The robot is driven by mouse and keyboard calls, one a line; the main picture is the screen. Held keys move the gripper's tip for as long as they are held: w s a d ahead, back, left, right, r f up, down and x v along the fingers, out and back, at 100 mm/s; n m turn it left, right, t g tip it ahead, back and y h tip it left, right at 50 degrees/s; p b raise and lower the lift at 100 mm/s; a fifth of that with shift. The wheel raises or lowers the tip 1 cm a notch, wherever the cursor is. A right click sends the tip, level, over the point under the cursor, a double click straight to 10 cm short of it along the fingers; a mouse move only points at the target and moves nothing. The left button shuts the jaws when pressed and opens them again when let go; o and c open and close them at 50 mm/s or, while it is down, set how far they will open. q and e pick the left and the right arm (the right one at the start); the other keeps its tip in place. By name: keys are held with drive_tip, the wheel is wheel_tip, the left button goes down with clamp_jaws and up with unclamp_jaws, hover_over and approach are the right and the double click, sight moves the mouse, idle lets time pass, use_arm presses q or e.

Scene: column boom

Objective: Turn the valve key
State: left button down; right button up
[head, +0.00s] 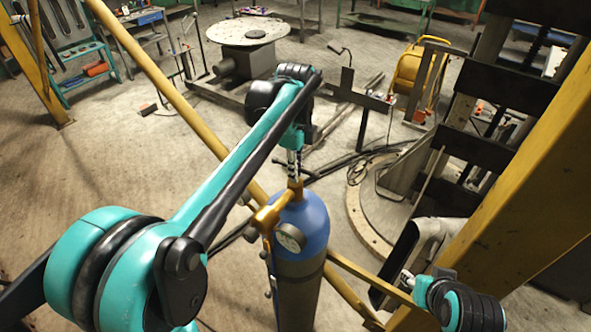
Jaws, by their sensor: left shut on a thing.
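A blue gas cylinder (311,222) stands upright below the middle of the view, with a brass-coloured valve fitting (268,216) and a round gauge (290,238) at its top. My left gripper (294,170) points down over the cylinder top. It is shut on the valve key (295,187), of which only a small yellowish part shows under the fingertips; the gripper hides the rest. My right gripper (406,278) is low at the right, apart from the cylinder, by a yellow bar. Its fingers are too small to tell open from shut.
Yellow beams (495,205) slant across the right and pass behind the cylinder. Cables (352,165) lie on the floor. The floor at left is mostly clear.

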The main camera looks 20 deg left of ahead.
idle(1.6)
use_arm(q)
drive_tip(key=c, duration=1.6)
unclamp_jaws()
drive_tip(key=shift+a+m, duration=0.1)
drive_tip(key=shift+m, duration=0.2)
drive_tip(key=shift+o, duration=0.2)
wheel_tip(320, 180, up, 12)
